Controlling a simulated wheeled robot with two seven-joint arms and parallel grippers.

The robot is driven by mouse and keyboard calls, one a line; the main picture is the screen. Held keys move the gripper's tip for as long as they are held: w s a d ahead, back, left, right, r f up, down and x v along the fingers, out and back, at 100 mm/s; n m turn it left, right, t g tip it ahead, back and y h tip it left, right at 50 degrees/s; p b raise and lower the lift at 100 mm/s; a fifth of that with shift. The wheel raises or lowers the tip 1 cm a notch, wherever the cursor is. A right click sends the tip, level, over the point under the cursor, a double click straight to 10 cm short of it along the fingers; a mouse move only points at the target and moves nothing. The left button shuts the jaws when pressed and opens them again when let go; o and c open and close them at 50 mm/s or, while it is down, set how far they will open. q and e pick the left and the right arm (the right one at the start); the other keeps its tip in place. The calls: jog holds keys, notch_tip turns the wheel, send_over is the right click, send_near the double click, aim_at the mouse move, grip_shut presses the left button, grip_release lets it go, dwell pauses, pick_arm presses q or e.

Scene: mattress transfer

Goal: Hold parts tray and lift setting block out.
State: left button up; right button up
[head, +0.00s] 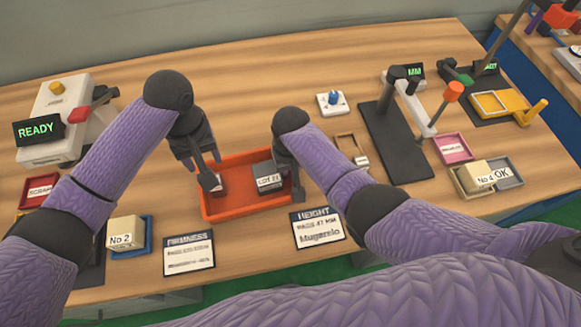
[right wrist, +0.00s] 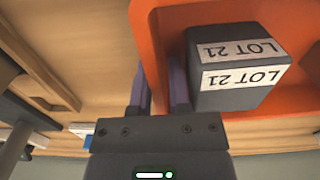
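The orange parts tray (head: 243,210) lies on the bench. A dark grey block labelled LOT 21 (head: 268,182) sits at its right end; its label shows upside down in the right wrist view (right wrist: 236,85). My right gripper (right wrist: 159,88) has its fingers close together on either side of the tray's wall, beside the block; in the head view it is at the tray's right end. My left gripper (head: 201,165) is over the tray's left end, fingers apart. A small grey piece with a white label (head: 218,183) shows below it, partly hidden.
A FIRMNESS card (head: 189,254) and a HEIGHT card (head: 318,228) lie in front of the tray. A No 2 block (head: 125,232) is at left. A READY machine (head: 60,115) stands back left, a dark gauge stand (head: 392,140) to the right. Wood behind the tray is clear.

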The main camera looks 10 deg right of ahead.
grip_shut()
dwell(1.2)
